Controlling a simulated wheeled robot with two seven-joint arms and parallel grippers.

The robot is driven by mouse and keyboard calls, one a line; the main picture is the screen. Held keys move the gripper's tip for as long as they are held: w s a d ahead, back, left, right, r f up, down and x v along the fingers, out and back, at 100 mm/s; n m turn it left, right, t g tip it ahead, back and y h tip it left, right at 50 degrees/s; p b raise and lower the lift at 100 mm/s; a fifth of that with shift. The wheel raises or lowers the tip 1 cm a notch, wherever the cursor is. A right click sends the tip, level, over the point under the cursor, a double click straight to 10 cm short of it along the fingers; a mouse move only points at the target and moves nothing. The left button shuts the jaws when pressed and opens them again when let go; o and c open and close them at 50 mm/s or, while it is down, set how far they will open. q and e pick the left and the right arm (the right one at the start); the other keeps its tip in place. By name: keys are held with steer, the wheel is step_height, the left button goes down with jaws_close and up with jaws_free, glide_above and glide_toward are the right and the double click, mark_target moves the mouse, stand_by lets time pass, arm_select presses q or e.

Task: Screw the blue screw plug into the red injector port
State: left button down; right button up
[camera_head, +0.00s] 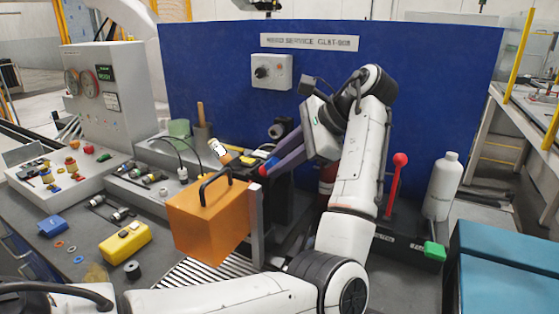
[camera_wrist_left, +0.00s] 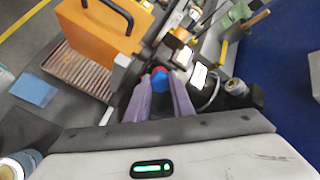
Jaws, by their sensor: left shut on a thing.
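My left gripper (camera_head: 275,161) has purple fingers and reaches in beside the orange box. Its fingers are shut on the blue screw plug (camera_wrist_left: 158,82), which sits between the fingertips in the left wrist view. The plug also shows as a small blue tip in the head view (camera_head: 270,163). A small red part, apparently the red injector port (camera_wrist_left: 160,69), lies right against the plug's far side. It shows in the head view (camera_head: 262,172) just left of the fingertips. I cannot tell how deep the plug sits in it. My right gripper is not in view.
The orange box (camera_head: 205,222) with a black handle stands close left of the fingers, by a grey upright plate (camera_head: 256,225). A yellow case (camera_head: 125,243) lies on the bench. A blue panel (camera_head: 220,70) rises behind. A red-knobbed lever (camera_head: 397,175) stands right of my arm.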

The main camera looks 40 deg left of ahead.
arm_select(q)
steer(key=m, duration=0.8)
steer(key=shift+f+m, duration=0.1)
steer(key=shift+m, duration=0.2)
steer(key=m, duration=0.4)
steer(key=shift+m, duration=0.9)
steer(key=shift+s, duration=0.1)
steer(key=shift+f+m, duration=0.1)
steer(key=shift+m, duration=1.4)
